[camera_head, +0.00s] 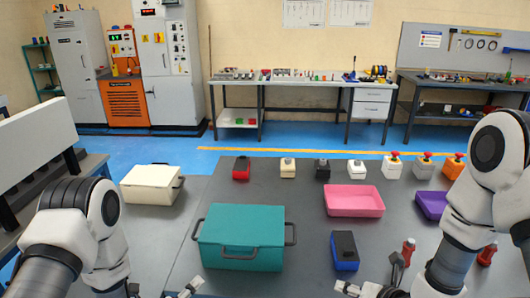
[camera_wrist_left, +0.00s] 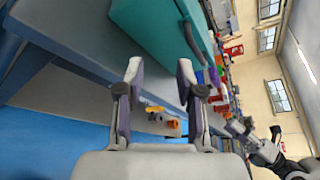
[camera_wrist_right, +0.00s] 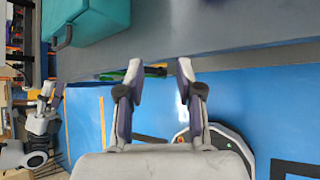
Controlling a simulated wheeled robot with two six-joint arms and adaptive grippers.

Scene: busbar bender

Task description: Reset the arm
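My left gripper (camera_wrist_left: 159,70) is open and empty in the left wrist view, its two fingers apart. In the head view it is low at the bottom edge, in front of the teal box, and partly cut off. My right gripper (camera_wrist_right: 160,72) is open and empty in the right wrist view, with table edge and blue floor behind it. In the head view it is at the bottom edge, in front of the blue-and-black block, mostly cut off. My left arm (camera_head: 80,235) is bent at the left; my right arm (camera_head: 480,200) is bent at the right.
The teal box (camera_head: 241,237) and a cream box (camera_head: 150,184) stand on the grey table. Also there are a pink tray (camera_head: 354,200), a purple tray (camera_head: 431,205), the blue-and-black block (camera_head: 344,250), red-handled tools (camera_head: 407,250) and several buttons and switches along the back.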

